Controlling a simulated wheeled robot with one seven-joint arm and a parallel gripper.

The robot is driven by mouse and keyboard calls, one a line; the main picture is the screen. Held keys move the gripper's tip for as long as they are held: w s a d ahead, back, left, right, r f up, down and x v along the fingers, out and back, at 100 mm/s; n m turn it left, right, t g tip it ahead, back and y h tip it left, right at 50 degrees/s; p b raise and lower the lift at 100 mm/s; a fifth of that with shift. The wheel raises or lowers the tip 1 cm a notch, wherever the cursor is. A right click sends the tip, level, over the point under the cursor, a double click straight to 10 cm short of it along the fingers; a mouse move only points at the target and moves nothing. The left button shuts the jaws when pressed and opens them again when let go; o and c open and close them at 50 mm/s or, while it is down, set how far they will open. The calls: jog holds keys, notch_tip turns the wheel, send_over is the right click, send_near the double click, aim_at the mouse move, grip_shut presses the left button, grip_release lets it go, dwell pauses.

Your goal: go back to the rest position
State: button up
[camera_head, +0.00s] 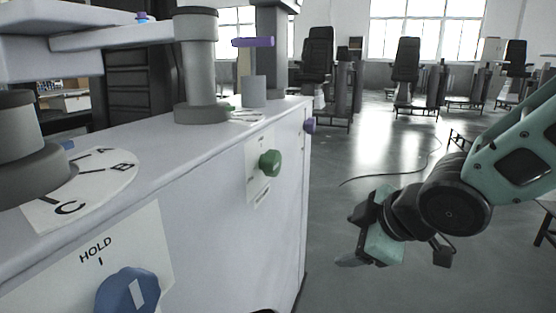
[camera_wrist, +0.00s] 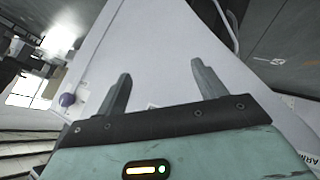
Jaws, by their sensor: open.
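My gripper (camera_head: 352,238) is at the lower right of the head view, in the air to the right of the white console (camera_head: 225,215) and apart from it. In the wrist view my gripper (camera_wrist: 160,85) shows two grey fingers spread wide, with nothing between them. Behind the fingers lies the pale side of the console (camera_wrist: 165,50). My teal arm comes in from the right edge of the head view.
The console carries a blue knob (camera_head: 127,291) under "HOLD", a green knob (camera_head: 270,163) and a purple knob (camera_head: 310,125). Grey columns (camera_head: 196,65) stand on its top. Chairs (camera_head: 405,62) stand at the back. Open floor (camera_head: 345,285) lies right of the console.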

jog(key=s+d+f+m+g+h+p, duration=0.15)
jog(key=s+m+g+h, duration=0.4)
jog(key=s, duration=1.55)
notch_tip(320, 180, up, 36)
jog(key=m+g+y+p, duration=0.1)
jog(key=g+y+p, duration=0.1)
jog(key=p, duration=3.5)
jog(key=shift+w+a, duration=0.2)
jog(key=shift+a, duration=0.05)
